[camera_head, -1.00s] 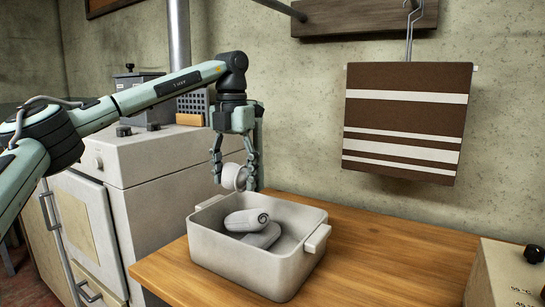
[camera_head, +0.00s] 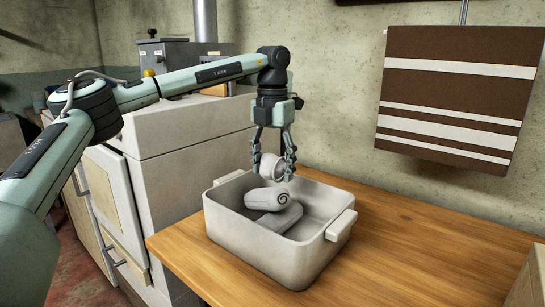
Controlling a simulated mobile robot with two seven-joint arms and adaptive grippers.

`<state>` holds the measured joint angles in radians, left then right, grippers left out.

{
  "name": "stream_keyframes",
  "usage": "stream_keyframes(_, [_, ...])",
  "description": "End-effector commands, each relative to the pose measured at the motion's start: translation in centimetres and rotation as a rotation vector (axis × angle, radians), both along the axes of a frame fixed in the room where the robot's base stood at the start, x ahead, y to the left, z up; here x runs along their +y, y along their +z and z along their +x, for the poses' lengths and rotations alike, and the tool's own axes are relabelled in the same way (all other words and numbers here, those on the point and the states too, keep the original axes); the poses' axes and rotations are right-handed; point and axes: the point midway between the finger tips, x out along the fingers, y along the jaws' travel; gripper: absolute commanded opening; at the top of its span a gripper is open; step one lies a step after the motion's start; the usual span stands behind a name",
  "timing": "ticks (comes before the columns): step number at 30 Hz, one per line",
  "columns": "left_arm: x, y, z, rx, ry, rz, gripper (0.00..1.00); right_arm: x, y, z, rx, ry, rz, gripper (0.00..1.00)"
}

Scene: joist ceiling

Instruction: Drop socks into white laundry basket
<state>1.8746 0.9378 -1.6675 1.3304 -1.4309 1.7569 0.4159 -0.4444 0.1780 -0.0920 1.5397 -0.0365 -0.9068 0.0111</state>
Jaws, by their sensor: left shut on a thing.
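The white laundry basket (camera_head: 262,249) stands on a wooden worktop in the head view. Two rolled white-grey socks lie inside it: one (camera_head: 262,199) with a spiral end rests partly over another (camera_head: 281,220). My left gripper (camera_head: 271,172) points down over the back part of the basket. It is shut on a third rolled pale sock (camera_head: 270,167), held at about the height of the basket's back rim. I cannot tell whether this sock touches anything below it. My right gripper is not in view.
The wooden worktop (camera_head: 400,248) is clear to the right of the basket. A white stove-like cabinet (camera_head: 190,150) stands to the left, behind my arm. A brown striped towel (camera_head: 450,95) hangs on the wall at right. A pale box edge (camera_head: 527,285) shows at lower right.

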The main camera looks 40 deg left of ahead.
Motion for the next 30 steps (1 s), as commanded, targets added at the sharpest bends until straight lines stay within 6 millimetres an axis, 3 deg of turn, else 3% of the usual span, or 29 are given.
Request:
stream_keyframes(9, [0.0,-0.2,0.0,0.0,0.0,0.0,0.34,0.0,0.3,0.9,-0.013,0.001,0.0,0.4])
stream_keyframes(10, [0.0,-0.2,0.0,0.0,0.0,0.0,0.67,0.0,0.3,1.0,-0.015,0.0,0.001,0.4])
stream_keyframes(15, [0.0,-0.2,0.0,0.0,-0.001,0.0,0.87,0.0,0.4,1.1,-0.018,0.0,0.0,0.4])
stream_keyframes(25, [0.0,-0.1,0.0,0.0,-0.001,0.0,0.87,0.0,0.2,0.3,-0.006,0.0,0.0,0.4])
stream_keyframes(30, [-0.1,1.6,0.1,-0.003,-0.001,0.0,0.87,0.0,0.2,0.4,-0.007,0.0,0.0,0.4])
